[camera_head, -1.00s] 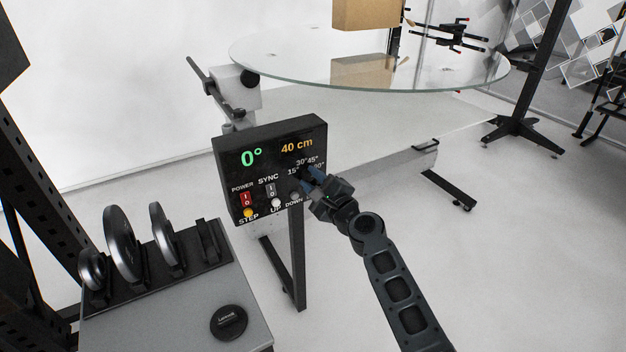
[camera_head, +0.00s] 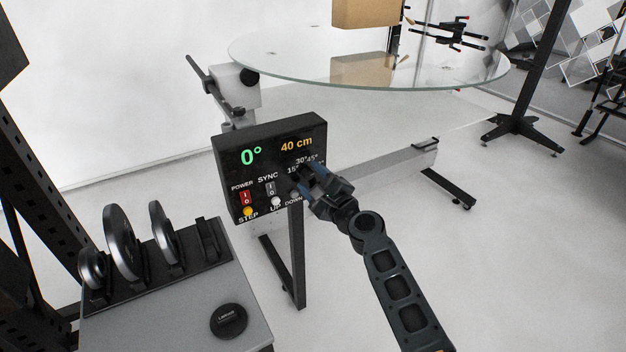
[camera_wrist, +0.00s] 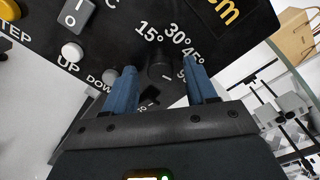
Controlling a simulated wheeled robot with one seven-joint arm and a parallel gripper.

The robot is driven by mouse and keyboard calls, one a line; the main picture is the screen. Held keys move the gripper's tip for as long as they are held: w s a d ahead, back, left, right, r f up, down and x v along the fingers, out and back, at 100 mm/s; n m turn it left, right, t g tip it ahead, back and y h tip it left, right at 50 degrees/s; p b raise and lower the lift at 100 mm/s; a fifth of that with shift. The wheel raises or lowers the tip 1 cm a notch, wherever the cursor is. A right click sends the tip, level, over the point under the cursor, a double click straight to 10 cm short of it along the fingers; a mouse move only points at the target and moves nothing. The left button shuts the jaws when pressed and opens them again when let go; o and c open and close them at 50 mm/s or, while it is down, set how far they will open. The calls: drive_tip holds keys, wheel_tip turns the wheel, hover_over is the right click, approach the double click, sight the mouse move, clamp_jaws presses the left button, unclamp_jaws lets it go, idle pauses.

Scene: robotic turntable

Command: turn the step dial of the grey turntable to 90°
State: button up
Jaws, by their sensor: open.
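The black control panel (camera_head: 232,160) stands on a post in front of the turntable's glass disc (camera_head: 300,62). Its display reads 0° in green and 40 cm in yellow. In the wrist view the dark step dial (camera_wrist: 160,66) sits below the 15°, 30° and 45° marks; a further mark is partly covered by a finger. My gripper (camera_head: 308,176) is at the panel's right side and hides the dial in the head view. In the wrist view my gripper (camera_wrist: 162,82) is open, with one blue finger on each side of the dial. I cannot tell whether they touch it.
The panel also carries a red power switch (camera_head: 245,198), a sync switch (camera_head: 271,188), a yellow step button (camera_head: 248,211) and a white up button (camera_head: 276,202). A grey cabinet (camera_head: 170,310) with lenses in a rack stands at lower left.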

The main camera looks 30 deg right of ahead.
drive_tip(key=s, duration=0.7)
drive_tip(key=shift+s+p, duration=0.4)
drive_tip(key=shift+p, duration=0.05)
drive_tip(key=shift+r, duration=0.1)
drive_tip(key=s+a+f+n+g+h+p, duration=0.1)
drive_tip(key=s+a+f+n, duration=0.15)
drive_tip(key=s+n, duration=0.75)
drive_tip(key=s+a+f+n+g, duration=0.1)
drive_tip(key=s+a+f+n, duration=0.15)
drive_tip(key=s, duration=1.45)
drive_tip(key=s+a+r+n, duration=0.2)
drive_tip(key=s+r+n, duration=0.4)
drive_tip(key=s, duration=0.4)
drive_tip(key=s+a+r+n+g+p, duration=0.1)
drive_tip(key=s+a+r+n, duration=0.1)
drive_tip(key=s+r+n, duration=0.4)
drive_tip(key=s+r, duration=0.2)
drive_tip(key=s, duration=0.2)
drive_tip(key=shift+a+r+n+y, duration=0.3)
drive_tip(key=shift+a+r+n, duration=0.05)
drive_tip(key=shift+r, duration=0.05)
